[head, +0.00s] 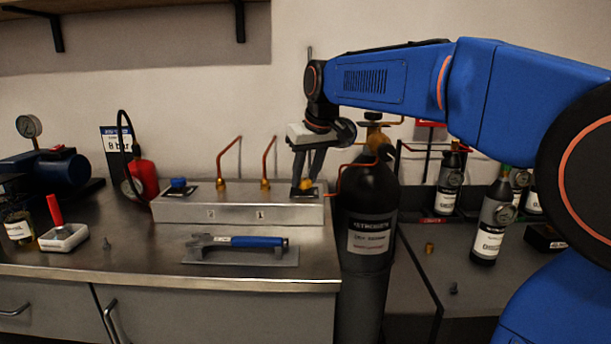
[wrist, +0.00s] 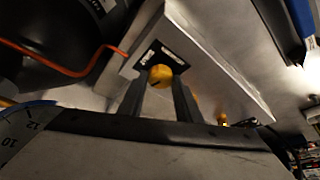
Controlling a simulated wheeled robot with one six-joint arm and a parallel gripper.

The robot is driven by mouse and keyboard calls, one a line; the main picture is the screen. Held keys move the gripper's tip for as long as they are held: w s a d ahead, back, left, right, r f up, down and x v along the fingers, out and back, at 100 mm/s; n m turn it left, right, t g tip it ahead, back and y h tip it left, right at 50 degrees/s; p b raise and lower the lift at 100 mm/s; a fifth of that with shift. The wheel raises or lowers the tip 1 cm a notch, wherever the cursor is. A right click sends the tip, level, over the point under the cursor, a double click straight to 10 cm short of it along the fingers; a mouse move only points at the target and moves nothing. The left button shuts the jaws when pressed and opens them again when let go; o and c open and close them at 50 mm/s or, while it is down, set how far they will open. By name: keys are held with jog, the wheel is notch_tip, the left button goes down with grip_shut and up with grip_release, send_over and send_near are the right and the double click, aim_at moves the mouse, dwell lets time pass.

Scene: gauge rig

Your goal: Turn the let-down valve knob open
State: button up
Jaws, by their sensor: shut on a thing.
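A small yellow knob (head: 306,184) sits on the right end of the long metal block (head: 240,211) on the bench. My gripper (head: 305,180) reaches down over this end from above and is shut on the knob. In the wrist view the round yellow knob (wrist: 161,75) shows between the two dark fingers of my gripper (wrist: 160,88), in front of a dark plate with white labels. The labels are too small to read. A blue knob (head: 179,185) sits at the block's left end, apart from my gripper.
A dark gas cylinder (head: 367,285) stands close to the right of the block, with a thin copper tube (head: 335,182) beside my gripper. Two copper tubes rise from the block. A blue-handled wrench (head: 250,242) lies in front. Bottles (head: 491,225) stand at right.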

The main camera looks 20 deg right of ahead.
jog(key=o, duration=1.1)
jog(key=shift+r, duration=0.1)
jog(key=v, duration=1.7)
jog(key=shift+s, duration=0.2)
